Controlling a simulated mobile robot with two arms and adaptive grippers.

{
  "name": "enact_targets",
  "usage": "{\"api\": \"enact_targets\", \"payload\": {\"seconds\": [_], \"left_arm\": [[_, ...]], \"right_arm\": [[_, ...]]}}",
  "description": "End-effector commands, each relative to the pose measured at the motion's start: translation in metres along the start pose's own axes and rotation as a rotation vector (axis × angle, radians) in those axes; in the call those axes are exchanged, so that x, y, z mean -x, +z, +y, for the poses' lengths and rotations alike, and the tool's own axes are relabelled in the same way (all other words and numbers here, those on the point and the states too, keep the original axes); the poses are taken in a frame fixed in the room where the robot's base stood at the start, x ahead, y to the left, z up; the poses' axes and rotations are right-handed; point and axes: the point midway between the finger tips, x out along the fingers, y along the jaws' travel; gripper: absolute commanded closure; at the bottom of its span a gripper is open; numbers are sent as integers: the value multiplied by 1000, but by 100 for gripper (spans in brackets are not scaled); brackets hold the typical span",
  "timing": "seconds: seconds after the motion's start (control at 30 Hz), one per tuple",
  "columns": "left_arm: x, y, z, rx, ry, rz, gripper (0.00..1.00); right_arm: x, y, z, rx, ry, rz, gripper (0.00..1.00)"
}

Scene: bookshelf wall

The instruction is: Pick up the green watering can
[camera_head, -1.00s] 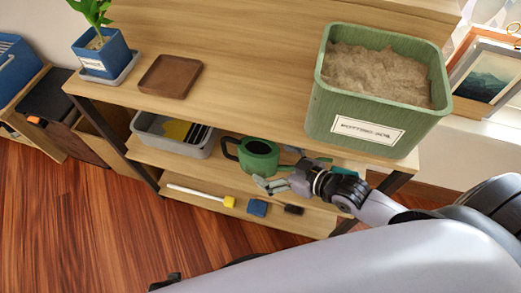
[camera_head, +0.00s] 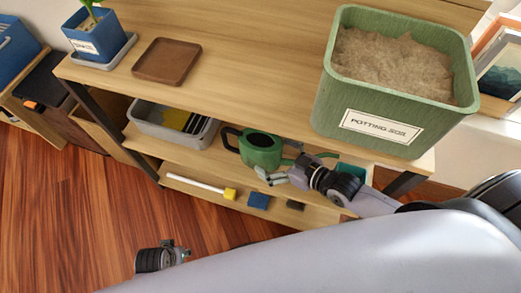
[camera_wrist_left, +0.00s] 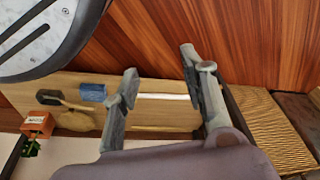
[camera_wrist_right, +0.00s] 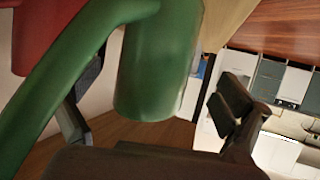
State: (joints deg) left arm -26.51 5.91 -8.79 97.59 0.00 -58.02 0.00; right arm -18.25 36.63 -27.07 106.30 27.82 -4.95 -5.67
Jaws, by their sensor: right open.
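The green watering can (camera_head: 262,152) stands on the middle shelf of the wooden rack, with its dark handle on the left. My right gripper (camera_head: 274,177) is at the can's front right, its fingers apart. In the right wrist view the can (camera_wrist_right: 155,75) fills the upper middle, ahead of and partly between the open fingers of the right gripper (camera_wrist_right: 155,105). I cannot tell whether they touch it. My left gripper shows only in part low in the head view (camera_head: 175,252). In the left wrist view the left gripper (camera_wrist_left: 163,72) is open and empty.
A green potting soil box (camera_head: 392,105) stands on the top board above my right gripper. A grey tray (camera_head: 150,128) is left of the can. The lower shelf holds a yellow-ended tool (camera_head: 229,193) and a blue block (camera_head: 258,200). A brown tray (camera_head: 167,60) lies on top.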

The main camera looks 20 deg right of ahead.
Motion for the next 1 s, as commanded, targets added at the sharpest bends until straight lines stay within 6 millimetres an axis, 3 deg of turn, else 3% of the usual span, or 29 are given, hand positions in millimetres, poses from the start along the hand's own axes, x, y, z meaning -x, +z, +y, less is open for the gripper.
{"api": "enact_targets", "payload": {"seconds": [0.4,0.7,1.0], "left_arm": [[37,-21,-2,4,-3,25,60],[43,-23,-2,4,-4,25,60],[42,-23,-2,4,-4,26,60]], "right_arm": [[-54,0,0,1,0,2,4],[-58,-1,0,1,-1,-1,4],[-58,-1,0,1,-1,-1,23]]}}
